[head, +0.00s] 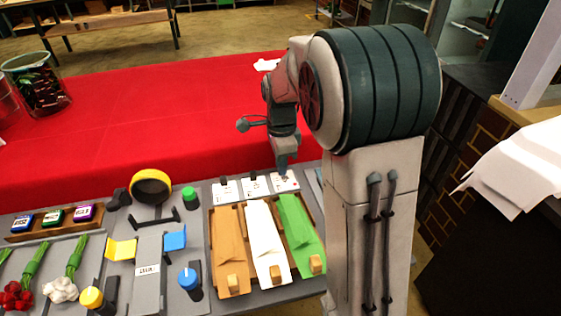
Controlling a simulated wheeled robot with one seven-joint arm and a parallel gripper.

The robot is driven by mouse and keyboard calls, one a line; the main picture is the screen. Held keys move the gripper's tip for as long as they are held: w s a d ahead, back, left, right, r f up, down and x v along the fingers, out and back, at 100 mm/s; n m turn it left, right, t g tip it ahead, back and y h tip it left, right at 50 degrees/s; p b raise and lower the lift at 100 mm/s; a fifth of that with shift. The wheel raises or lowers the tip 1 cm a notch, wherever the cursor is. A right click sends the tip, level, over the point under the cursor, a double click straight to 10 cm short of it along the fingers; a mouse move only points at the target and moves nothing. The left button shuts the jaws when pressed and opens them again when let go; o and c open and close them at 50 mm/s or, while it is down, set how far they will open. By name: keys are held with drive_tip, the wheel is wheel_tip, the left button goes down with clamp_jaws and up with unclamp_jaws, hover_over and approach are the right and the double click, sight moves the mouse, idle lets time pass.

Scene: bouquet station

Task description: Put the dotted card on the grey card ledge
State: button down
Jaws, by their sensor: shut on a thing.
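Three small white cards stand in a row behind the coloured wrap sheets. The left card (225,191) and the middle card (256,185) bear small dark and red marks. The right card (286,183) shows small spots and seems to be the dotted card, though its print is too small to be sure. My gripper (284,172) points down at the top edge of this right card and is shut on it. The fingertips are small and partly merge with the card. I cannot tell for sure which grey part is the card ledge.
Orange (229,240), white (263,232) and green (296,222) sheets lie in front of the cards. Left of them are a yellow ring (151,186), a blue flap (175,239) and a yellow flap (121,249). Flowers and ink pads lie far left. Red cloth (130,110) behind is mostly clear.

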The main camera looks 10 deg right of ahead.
drive_tip(key=c, duration=0.9)
unclamp_jaws()
drive_tip(key=shift+c, duration=0.2)
drive_tip(key=shift+r+p, duration=3)
drive_tip(key=shift+r, duration=0.55)
drive_tip(key=s+r+n+t, duration=0.1)
drive_tip(key=s+r+n, duration=0.1)
drive_tip(key=s+n, duration=0.7)
drive_tip(key=s+r+n+t+p, duration=0.1)
drive_tip(key=s+r+n, duration=0.2)
drive_tip(key=s+n, duration=0.5)
drive_tip(key=s, duration=0.3)
drive_tip(key=shift+s+r+n+t+p, duration=0.15)
drive_tip(key=shift+s+n+t+p, duration=0.15)
drive_tip(key=shift+n+t, duration=0.1)
